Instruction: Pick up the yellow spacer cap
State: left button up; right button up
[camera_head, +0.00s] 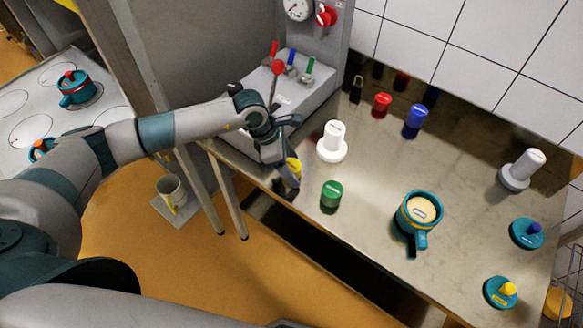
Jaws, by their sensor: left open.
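The yellow spacer cap (294,167) stands near the front left edge of the metal counter and is partly hidden by my left gripper. My left gripper (288,180) points down at the cap, with its open fingers close around or beside it. I cannot tell whether the fingers touch it. My right gripper is not in view.
Beside the cap are a green cap (331,195) and a white plunger-like piece (333,143). Red (382,104) and blue (416,119) caps stand behind. A teal mould (419,211) and teal lids (499,292) are to the right. A lever machine (285,98) is close behind my gripper.

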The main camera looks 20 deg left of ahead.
aim_at(297, 165)
pick_arm(q)
jog(key=shift+c, duration=0.3)
jog(key=c, duration=1)
jog(key=shift+c, duration=0.2)
jog(key=shift+r, duration=0.15)
jog(key=shift+r+b, duration=0.65)
notch_tip(297, 165, up, 2)
jog(key=shift+r+b, duration=0.2)
jog(key=shift+b, duration=0.6)
jog(key=s+d+r+b, duration=0.1)
jog(key=s+d+r, duration=0.1)
jog(key=s+d+r+b, duration=0.1)
jog(key=s+d+r, duration=0.1)
jog(key=s+d, duration=0.1)
jog(key=s+d+r+b, duration=0.2)
jog(key=s+d+r, duration=0.1)
jog(key=shift+d, duration=0.2)
